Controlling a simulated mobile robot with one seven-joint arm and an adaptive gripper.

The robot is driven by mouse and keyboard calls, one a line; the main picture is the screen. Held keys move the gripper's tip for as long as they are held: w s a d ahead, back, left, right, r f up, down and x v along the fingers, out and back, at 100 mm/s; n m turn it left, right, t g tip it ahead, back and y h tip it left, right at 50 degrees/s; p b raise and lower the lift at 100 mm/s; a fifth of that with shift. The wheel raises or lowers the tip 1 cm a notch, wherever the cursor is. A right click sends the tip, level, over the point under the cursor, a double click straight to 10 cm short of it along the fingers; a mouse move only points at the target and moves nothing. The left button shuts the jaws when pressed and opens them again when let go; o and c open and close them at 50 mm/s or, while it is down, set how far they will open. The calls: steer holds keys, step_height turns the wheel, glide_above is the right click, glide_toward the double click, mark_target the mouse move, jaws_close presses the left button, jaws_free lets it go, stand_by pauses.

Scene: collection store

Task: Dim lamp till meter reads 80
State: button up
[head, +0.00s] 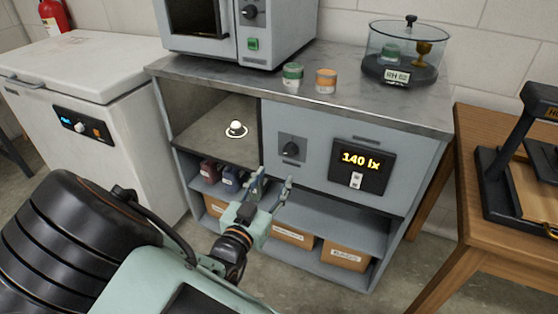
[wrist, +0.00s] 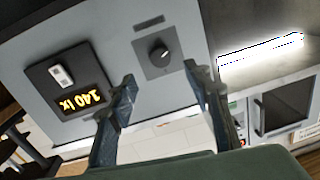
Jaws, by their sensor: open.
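The light meter (head: 360,163) on the cabinet front reads 140 lx in the head view. Its display (wrist: 80,105) shows turned over in the wrist view. A dark round dimmer knob (head: 290,149) sits on a grey plate left of the meter. The knob (wrist: 159,53) also shows in the wrist view, above and between my fingers. My gripper (head: 273,186) is open and empty, in front of the cabinet, below and left of the knob, apart from it. A small white dome (head: 236,127) stands in the open bay at left. A bright light strip (wrist: 260,54) shows in the wrist view.
A green-lidded jar (head: 292,78), an orange jar (head: 326,81) and a glass-domed case (head: 400,68) stand on the cabinet top. Labelled boxes (head: 346,254) fill the lower shelf. A white freezer (head: 80,85) is at left, a wooden table (head: 480,125) at right.

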mark_target(289, 154)
steer(key=b+x, duration=0.2)
steer(key=x, duration=0.8)
steer(key=shift+w+d+b, duration=0.15)
steer(key=shift+w+b, duration=0.15)
steer(key=shift+w, duration=0.05)
steer(key=shift+c, duration=0.3)
steer(key=c, duration=1.1)
steer(key=shift+r+p, duration=0.15)
steer(key=shift+p, duration=0.25)
